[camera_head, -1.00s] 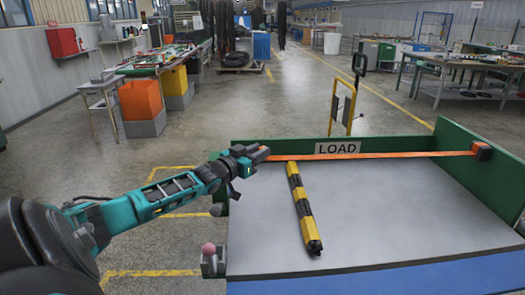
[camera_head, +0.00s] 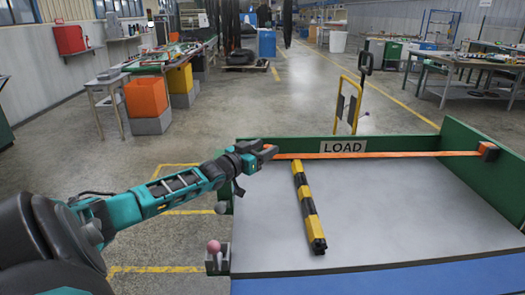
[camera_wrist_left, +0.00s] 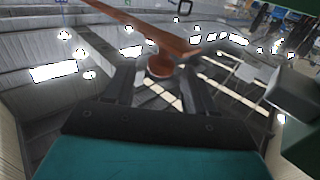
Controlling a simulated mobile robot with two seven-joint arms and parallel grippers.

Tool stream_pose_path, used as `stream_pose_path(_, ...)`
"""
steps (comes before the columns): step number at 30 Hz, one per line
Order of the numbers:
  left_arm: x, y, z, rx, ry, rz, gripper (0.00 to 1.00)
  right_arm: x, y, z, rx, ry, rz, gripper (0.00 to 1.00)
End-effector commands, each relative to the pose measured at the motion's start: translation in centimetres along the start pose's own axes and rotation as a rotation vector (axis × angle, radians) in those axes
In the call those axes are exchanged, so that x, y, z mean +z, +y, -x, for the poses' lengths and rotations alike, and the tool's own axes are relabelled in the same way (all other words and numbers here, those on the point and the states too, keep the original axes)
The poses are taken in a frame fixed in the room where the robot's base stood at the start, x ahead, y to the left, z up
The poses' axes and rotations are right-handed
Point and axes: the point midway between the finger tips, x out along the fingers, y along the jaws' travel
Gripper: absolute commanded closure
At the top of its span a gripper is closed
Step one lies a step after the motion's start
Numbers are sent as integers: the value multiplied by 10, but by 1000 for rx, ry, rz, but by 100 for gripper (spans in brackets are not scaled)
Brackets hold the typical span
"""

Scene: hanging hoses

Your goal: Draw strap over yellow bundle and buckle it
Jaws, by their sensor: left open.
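The yellow-and-black banded bundle (camera_head: 308,205) lies lengthwise on the grey bed, in the head view. The orange strap (camera_head: 400,154) runs along the bed's back edge, behind the bundle's far end, from a dark orange housing (camera_head: 488,150) at the right to my left gripper. My left gripper (camera_head: 268,151) is at the bed's back left corner, at the strap's left end. In the left wrist view its fingers (camera_wrist_left: 160,78) are apart, with a round orange-red piece (camera_wrist_left: 160,67) between them. The strap (camera_wrist_left: 145,25) crosses above. Whether the fingers touch either is unclear. My right gripper is not in view.
A grey block with a pink ball knob (camera_head: 214,247) is at the bed's front left corner. Green walls (camera_head: 490,185) and a LOAD sign (camera_head: 343,146) edge the bed. A yellow handle frame (camera_head: 347,105) stands behind. The bed beside the bundle is clear.

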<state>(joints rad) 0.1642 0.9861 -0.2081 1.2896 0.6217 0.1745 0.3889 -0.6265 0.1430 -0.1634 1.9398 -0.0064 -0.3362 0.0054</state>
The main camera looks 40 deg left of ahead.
Motion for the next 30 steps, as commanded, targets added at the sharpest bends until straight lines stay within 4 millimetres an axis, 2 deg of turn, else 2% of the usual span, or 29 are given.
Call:
stream_pose_path(5,-32,0,0,1,2,-4,45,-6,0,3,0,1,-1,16)
stream_pose_path(21,-162,0,0,0,3,-5,45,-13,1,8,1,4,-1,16)
stream_pose_path(25,-182,0,0,0,2,-3,45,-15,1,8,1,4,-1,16)
stream_pose_path(30,-194,0,0,0,0,-2,45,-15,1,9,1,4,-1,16)
